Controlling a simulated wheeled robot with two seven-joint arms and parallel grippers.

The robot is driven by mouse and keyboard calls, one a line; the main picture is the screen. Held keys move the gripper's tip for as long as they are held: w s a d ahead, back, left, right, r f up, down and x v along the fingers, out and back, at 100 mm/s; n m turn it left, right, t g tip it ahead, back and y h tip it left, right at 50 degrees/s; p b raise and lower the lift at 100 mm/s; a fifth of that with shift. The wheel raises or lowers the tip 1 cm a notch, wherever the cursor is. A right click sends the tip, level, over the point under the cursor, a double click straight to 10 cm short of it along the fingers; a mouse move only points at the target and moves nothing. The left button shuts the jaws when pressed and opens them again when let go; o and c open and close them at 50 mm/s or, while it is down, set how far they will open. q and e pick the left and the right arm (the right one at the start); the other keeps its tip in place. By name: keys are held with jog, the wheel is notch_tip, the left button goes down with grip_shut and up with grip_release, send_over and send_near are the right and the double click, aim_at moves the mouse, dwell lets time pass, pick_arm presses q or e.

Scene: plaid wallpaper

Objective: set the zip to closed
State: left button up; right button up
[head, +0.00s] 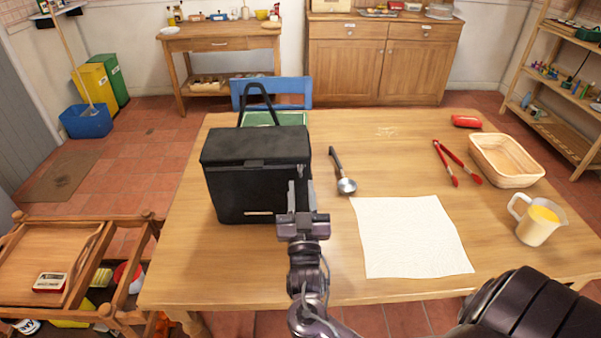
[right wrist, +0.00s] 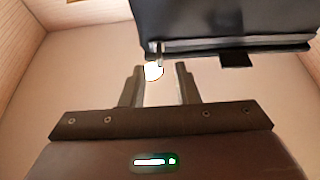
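A black box-shaped bag (head: 245,185) stands upright on the left half of the table, with its lid (head: 255,145) down and its handle (head: 258,88) raised. A small metal zip pull (head: 300,170) hangs at the front right corner under the lid; it also shows in the right wrist view (right wrist: 156,50). My right gripper (head: 301,188) is by that corner, with its fingers apart and nothing clearly between them. In the right wrist view the pull is just beyond the fingertips (right wrist: 156,72). How far the zip runs is not clear. My left gripper is out of view.
A ladle (head: 345,185) lies right of the bag and a white cloth (head: 410,235) lies front right. The table (head: 395,150) is bare between the ladle and the tongs.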

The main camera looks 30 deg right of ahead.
aim_at(301, 177)
jog(key=x, duration=0.3)
jog(key=shift+f, duration=0.1)
jog(key=shift+w+d, duration=0.3)
jog(key=shift+w, duration=0.05)
jog(key=c, duration=0.5)
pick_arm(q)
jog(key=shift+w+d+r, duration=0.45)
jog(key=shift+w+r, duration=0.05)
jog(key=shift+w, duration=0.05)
pick_arm(e)
grip_shut()
